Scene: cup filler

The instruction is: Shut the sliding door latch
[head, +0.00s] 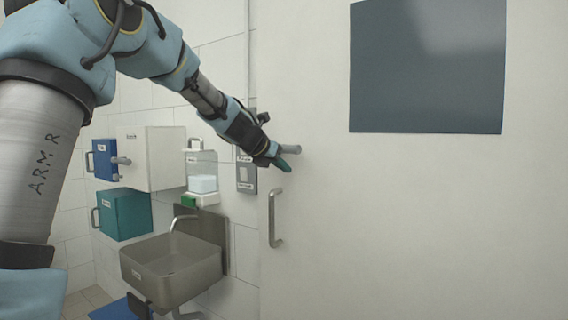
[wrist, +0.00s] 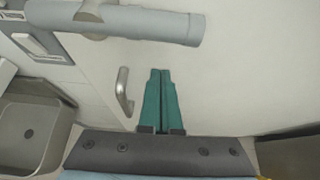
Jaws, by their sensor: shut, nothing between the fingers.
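The latch (head: 291,149) is a grey round bar near the left edge of the white sliding door (head: 400,220). In the wrist view the latch bar (wrist: 150,24) lies roughly level across the top, with a bracket around it toward the left. My gripper (head: 283,164) is at the latch, just below it in the head view. In the wrist view its two teal fingers (wrist: 165,72) are together and empty, pointing toward the bar with a visible gap to it in the picture. Whether any part of my gripper touches the latch cannot be told. Its left part is hidden in the head view.
A vertical door handle (head: 275,218) sits below the latch. A grey switch panel (head: 246,178) is on the wall left of the door. A metal sink (head: 172,262), a white box (head: 152,158) and a dispenser (head: 202,172) are further left. The door's right side is clear below its dark window (head: 427,70).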

